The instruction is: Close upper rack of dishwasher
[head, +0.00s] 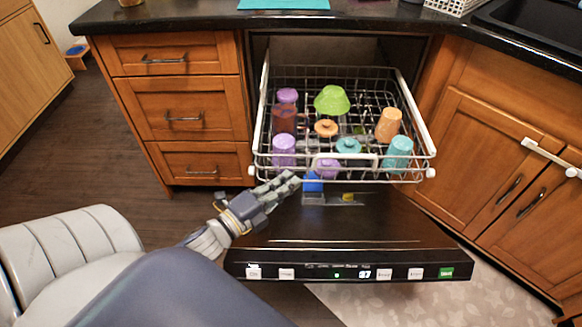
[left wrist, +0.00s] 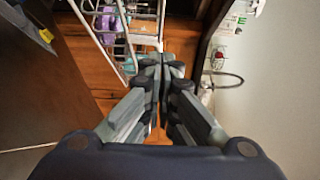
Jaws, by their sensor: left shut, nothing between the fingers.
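The upper rack (head: 270,110) of the dishwasher is pulled out over the open door (head: 350,225). It holds several cups and bowls, among them a green bowl (head: 332,99), an orange cup (head: 388,124) and a teal cup (head: 398,152). My left gripper (head: 290,182) is shut and empty, close to the rack's front left corner and low beside its front edge. In the left wrist view the shut fingers (left wrist: 160,65) point toward the rack's white frame (left wrist: 145,45); whether they touch it, I cannot tell. My right gripper is not in view.
Wooden drawers (head: 165,115) with metal handles stand left of the dishwasher. Cupboard doors (head: 505,160) stand to the right. A dark counter (head: 200,15) with a sink (head: 535,22) runs above. The floor (head: 90,150) at the left is clear.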

